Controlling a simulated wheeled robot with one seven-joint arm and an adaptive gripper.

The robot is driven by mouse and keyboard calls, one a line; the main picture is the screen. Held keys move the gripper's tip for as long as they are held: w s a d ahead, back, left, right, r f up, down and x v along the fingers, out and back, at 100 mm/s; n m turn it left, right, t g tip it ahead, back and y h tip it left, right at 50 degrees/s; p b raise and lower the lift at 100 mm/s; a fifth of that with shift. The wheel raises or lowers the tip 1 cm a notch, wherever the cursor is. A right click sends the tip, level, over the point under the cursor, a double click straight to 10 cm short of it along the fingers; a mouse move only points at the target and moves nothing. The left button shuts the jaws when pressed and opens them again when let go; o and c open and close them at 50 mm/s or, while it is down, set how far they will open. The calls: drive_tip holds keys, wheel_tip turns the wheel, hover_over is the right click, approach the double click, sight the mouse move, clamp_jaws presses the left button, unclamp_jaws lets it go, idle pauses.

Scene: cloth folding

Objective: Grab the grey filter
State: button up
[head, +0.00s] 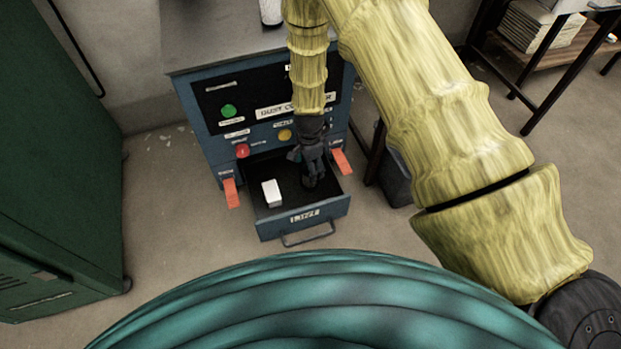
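A small pale, whitish-grey block (271,194), which looks like the filter, sits in the left part of an open drawer (304,217). The drawer is pulled out from the bottom of a blue dust collector cabinet (201,125). My dark gripper (313,184) points down over the right part of the drawer, to the right of the block and apart from it in the picture. Its fingers are small and dark against the dark drawer floor, so I cannot tell whether they are open or shut. Nothing shows held in it.
Orange-red latches stand at the drawer's left (231,193) and right (342,161). The cabinet front has a green button (228,111), a red button (242,151) and a yellow one (285,135). A green cabinet (60,160) stands at left. Floor between is clear.

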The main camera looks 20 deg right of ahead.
drive_tip(key=shift+s+f+b, duration=0.2)
drive_tip(key=shift+f+b, duration=1.6)
drive_tip(key=shift+f, duration=1.3)
drive_tip(key=c, duration=1.1)
